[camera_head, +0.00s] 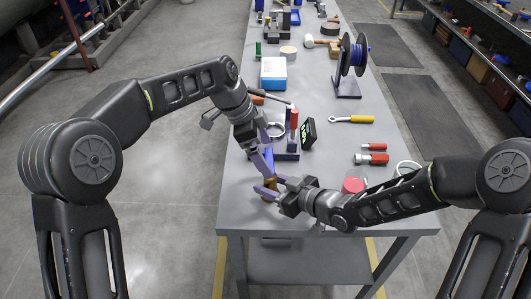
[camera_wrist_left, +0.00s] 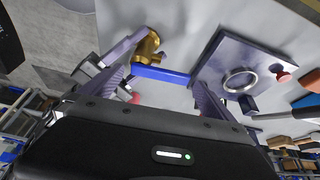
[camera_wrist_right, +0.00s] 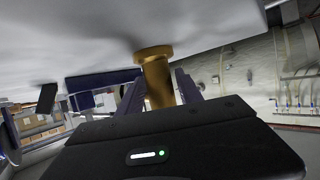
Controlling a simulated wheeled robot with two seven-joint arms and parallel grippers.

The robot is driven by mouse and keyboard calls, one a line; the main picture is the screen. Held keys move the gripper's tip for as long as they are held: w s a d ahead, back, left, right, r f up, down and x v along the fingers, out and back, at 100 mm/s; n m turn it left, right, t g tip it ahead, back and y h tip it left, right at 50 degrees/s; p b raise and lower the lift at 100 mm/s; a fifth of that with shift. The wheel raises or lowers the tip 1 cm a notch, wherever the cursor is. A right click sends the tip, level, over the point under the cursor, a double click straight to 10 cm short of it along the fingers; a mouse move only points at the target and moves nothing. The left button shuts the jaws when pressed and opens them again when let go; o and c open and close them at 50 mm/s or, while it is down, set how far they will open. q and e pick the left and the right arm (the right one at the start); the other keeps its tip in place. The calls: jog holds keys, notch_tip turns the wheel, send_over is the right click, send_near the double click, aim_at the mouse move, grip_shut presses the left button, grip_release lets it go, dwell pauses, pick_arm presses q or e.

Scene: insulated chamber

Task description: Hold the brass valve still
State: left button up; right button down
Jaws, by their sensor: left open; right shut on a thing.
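The brass valve (camera_head: 271,183) is near the front left of the grey table, mostly hidden by my grippers in the head view. In the left wrist view the valve (camera_wrist_left: 147,46) has a blue lever (camera_wrist_left: 160,75) reaching to the right. My right gripper (camera_head: 267,187) is shut on the valve from the right. In the right wrist view the brass body (camera_wrist_right: 157,82) stands between its two fingers. My left gripper (camera_head: 264,165) is open just above and beside the valve. The lever lies across the gap between its fingers, and I cannot tell whether they touch it.
Close behind stand a fixture with a red-topped post (camera_head: 293,120) and a dark display (camera_head: 304,136). A yellow-handled tool (camera_head: 352,119), red-handled tools (camera_head: 372,158) and a red round thing (camera_head: 353,185) lie to the right. The table's front left corner is clear.

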pick_arm(q)
jog(key=shift+d+f, duration=0.15)
jog(key=shift+f, duration=0.35)
jog(key=shift+c, duration=0.2)
jog(key=c, duration=1.8)
